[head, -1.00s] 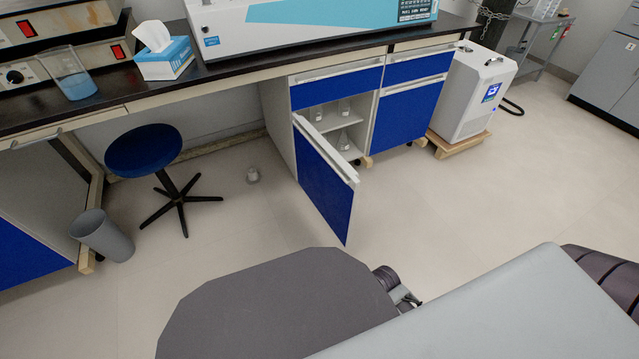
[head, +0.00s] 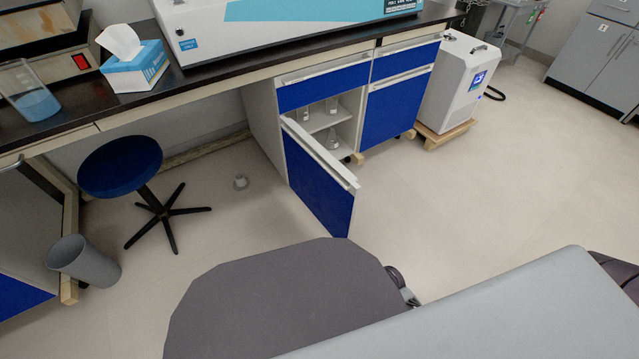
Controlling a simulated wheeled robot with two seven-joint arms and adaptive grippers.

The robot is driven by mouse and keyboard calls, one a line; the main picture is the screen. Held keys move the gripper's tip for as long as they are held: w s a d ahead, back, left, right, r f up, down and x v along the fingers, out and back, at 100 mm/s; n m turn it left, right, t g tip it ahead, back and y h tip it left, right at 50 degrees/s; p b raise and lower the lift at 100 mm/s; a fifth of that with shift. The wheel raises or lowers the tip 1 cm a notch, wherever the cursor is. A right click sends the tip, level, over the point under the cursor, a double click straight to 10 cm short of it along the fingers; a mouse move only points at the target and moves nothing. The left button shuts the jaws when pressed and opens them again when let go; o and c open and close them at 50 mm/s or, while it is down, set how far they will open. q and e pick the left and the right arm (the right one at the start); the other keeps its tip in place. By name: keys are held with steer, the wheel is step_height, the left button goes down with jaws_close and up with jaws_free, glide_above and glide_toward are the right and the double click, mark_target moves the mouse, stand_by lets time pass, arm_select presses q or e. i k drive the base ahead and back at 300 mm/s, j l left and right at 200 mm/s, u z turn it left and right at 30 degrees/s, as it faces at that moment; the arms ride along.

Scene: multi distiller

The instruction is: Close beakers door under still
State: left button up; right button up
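The blue cabinet door (head: 318,186) with a white top handle stands open below the bench, swung out towards me. Behind it, the cabinet's white shelves (head: 318,122) show glass flasks and beakers (head: 333,140) on two levels. The door hides part of the lower shelf. Above the bench top stands the white and light-blue machine (head: 290,14), cut off by the top edge. Neither gripper can be made out. My own grey body and arm parts fill the bottom of the view.
A blue stool (head: 120,166) and a grey bin (head: 84,262) stand to the left. A white unit (head: 457,82) on a wooden base stands right of the cabinets. The floor at right is clear.

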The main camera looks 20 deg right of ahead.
mark_target(329, 190)
steer(key=i+j+z, duration=0.55)
steer(key=z, duration=0.2)
steer(key=i+j+z, duration=0.2)
steer(key=j+z, duration=0.15)
steer(key=i+j+z, duration=0.15)
steer(key=j+z, duration=0.25)
